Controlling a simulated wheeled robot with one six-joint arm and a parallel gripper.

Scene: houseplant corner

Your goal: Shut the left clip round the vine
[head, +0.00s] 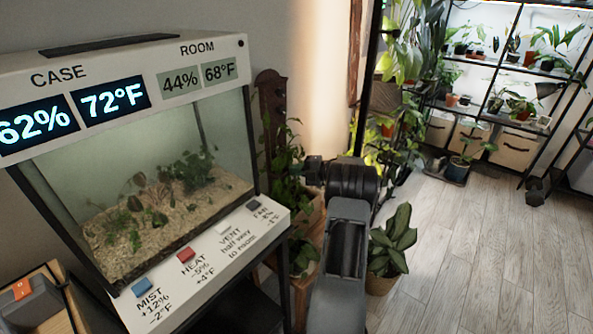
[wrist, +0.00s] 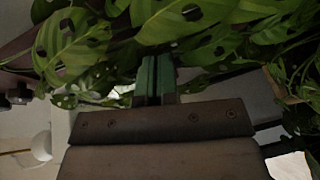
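The vine's holed green leaves (wrist: 180,20) fill the top of the wrist view. A leafy climbing plant (head: 290,158) stands by a dark brown upright in the head view, just left of my gripper (head: 313,168). In the wrist view my gripper (wrist: 156,80) reaches up into the leaves. Two narrow green strips lie close together at its fingertips; I cannot tell whether they are finger pads or part of a clip. Leaves cover the area beyond the tips. I cannot make out the left clip or any other clip for certain.
A glass case (head: 165,185) with buttons and displays stands to the left. A potted plant (head: 390,245) stands on the floor to the right of my arm. Plant shelves (head: 500,85) stand at the back right. The wooden floor (head: 480,240) at right is mostly clear.

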